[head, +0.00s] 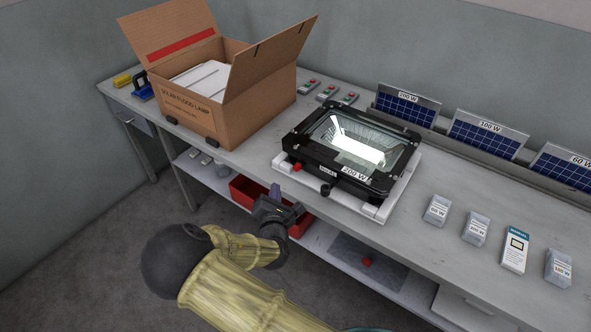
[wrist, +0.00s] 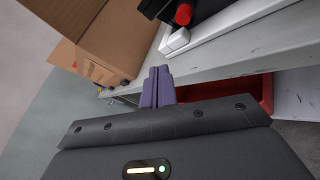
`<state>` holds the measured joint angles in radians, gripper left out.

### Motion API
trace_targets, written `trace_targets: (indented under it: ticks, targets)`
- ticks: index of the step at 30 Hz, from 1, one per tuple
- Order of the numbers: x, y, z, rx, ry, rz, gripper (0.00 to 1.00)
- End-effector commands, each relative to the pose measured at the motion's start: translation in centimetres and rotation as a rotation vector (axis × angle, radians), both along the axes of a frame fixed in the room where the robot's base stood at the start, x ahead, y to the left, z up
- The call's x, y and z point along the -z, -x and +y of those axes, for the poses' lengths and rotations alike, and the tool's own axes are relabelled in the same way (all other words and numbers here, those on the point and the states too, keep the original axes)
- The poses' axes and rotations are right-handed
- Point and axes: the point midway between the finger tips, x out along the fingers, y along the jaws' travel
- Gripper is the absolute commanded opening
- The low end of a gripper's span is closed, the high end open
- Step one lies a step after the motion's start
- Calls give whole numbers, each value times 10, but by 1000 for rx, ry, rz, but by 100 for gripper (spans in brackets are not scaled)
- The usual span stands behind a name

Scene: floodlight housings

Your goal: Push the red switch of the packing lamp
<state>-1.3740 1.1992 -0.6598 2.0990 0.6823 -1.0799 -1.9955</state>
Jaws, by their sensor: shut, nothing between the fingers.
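The packing lamp (head: 352,146), a black floodlight housing marked 200 W, lies face up on a white frame (head: 372,210) on the bench. Its red switch (head: 297,167) is at the lamp's near left corner. The switch also shows at the top of the wrist view (wrist: 183,14). My gripper (head: 276,190) is in front of the bench's near edge, to the left of and below the switch, apart from it. In the wrist view its purple fingers (wrist: 157,88) are together with nothing between them.
An open cardboard box (head: 190,108) stands left of the lamp on the bench (head: 420,215). Solar panels (head: 408,104) lean along the back. Several small packs (head: 476,229) stand at the right. A red bin (head: 246,192) sits on the shelf below, behind my gripper.

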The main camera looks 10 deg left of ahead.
Motion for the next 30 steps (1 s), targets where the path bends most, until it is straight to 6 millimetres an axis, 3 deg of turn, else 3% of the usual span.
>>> trace_targets:
  ticks: [15,30]
  targets:
    - [-1,-54,-23,1,-1,-1,0]
    - [0,-59,-25,-1,-1,0,0]
